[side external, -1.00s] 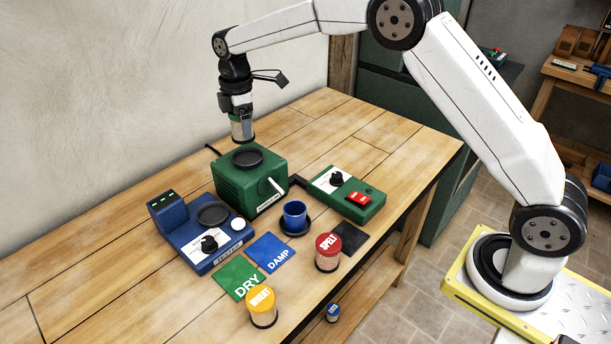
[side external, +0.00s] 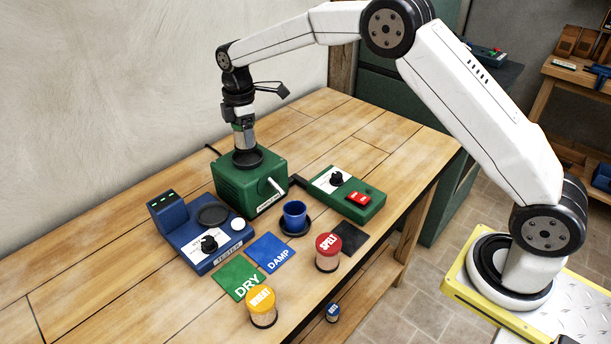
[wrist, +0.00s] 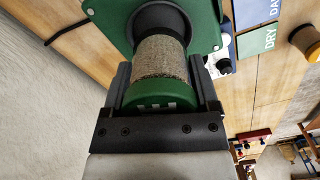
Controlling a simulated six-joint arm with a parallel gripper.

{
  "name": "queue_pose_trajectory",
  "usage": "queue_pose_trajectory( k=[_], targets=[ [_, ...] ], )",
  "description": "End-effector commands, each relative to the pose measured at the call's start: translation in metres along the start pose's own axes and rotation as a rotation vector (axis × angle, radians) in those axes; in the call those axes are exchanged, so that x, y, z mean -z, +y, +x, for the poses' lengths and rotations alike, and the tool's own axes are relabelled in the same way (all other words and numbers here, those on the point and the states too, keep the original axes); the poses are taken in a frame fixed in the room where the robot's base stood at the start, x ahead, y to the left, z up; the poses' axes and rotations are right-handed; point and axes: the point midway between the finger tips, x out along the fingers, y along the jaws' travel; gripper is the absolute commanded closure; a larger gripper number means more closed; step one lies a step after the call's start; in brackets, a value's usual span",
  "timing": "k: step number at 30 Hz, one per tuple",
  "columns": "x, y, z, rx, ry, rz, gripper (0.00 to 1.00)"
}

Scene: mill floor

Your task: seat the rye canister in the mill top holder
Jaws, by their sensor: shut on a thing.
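The rye canister (side external: 244,140) is a clear cylinder of grain with a green lid; the wrist view shows its grain body (wrist: 160,58) and lid (wrist: 155,95), with the lid's label mostly hidden. My gripper (side external: 240,119) points down and is shut on the canister at the lid end, one finger on each side. The mill (side external: 238,193) is a green box with a black round top holder (side external: 249,162). The canister stands upright over this holder, its lower end at the ring. In the wrist view, the lower end meets the black ring (wrist: 160,14); how deep it sits is hard to tell.
A blue tester (side external: 207,236) stands left of the mill and a green control box (side external: 347,194) right. In front are a blue cup (side external: 294,214), DRY (side external: 239,277) and DAMP (side external: 270,252) mats, wheat (side external: 262,307) and spelt (side external: 328,252) canisters. The table's back right is clear.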

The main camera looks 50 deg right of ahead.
Motion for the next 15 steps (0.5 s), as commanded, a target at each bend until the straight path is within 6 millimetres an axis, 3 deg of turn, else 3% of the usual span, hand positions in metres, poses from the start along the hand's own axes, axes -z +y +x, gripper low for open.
queue_pose_trajectory(
  k=[15],
  targets=[
    [0.0, 0.0, 0.025, -0.002, 0.001, 0.0, 0.97]
  ],
)
